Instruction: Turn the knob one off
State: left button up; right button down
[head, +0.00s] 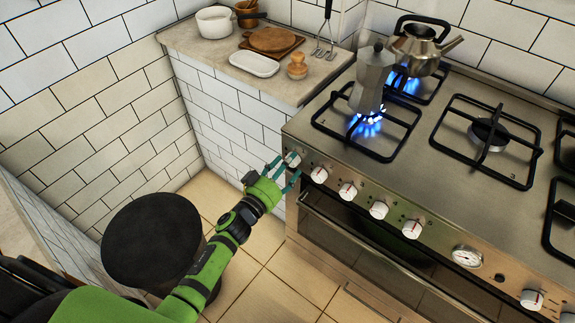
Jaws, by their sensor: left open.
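The stove (450,190) has a row of white knobs along its front panel. The leftmost knob (293,159) is at the panel's left end, partly hidden by the fingers of my left gripper (283,176). The gripper is open, with its teal fingers at or close around this knob; I cannot tell whether they touch it. The second knob (319,174) is just to the right, and the third knob (348,191) is farther along. Blue flames burn under the moka pot (371,82) on the front left burner and under the kettle (419,46) behind it. My right gripper is not in view.
A tiled counter (200,45) left of the stove holds a white pot (214,22), a white tray (254,64), a wooden board (272,40) and a wooden mill (297,66). The oven door handle (370,262) runs below the knobs. Floor tiles lie open before the oven.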

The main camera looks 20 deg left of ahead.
pick_arm(q)
jog(key=shift+w, duration=0.1)
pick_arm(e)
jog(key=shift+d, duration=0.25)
pick_arm(q)
jog(key=c, duration=1.2)
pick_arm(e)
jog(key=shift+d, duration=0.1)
pick_arm(q)
jog(key=shift+o, duration=0.2)
jog(key=shift+m, duration=0.6)
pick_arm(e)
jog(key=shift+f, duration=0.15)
pick_arm(q)
jog(key=shift+m+h+b, duration=0.6)
jog(key=shift+m+b, duration=1.45)
jog(key=shift+m, duration=4.45)
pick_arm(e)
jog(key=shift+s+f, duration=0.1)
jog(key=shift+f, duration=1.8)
pick_arm(q)
jog(key=shift+m, duration=0.3)
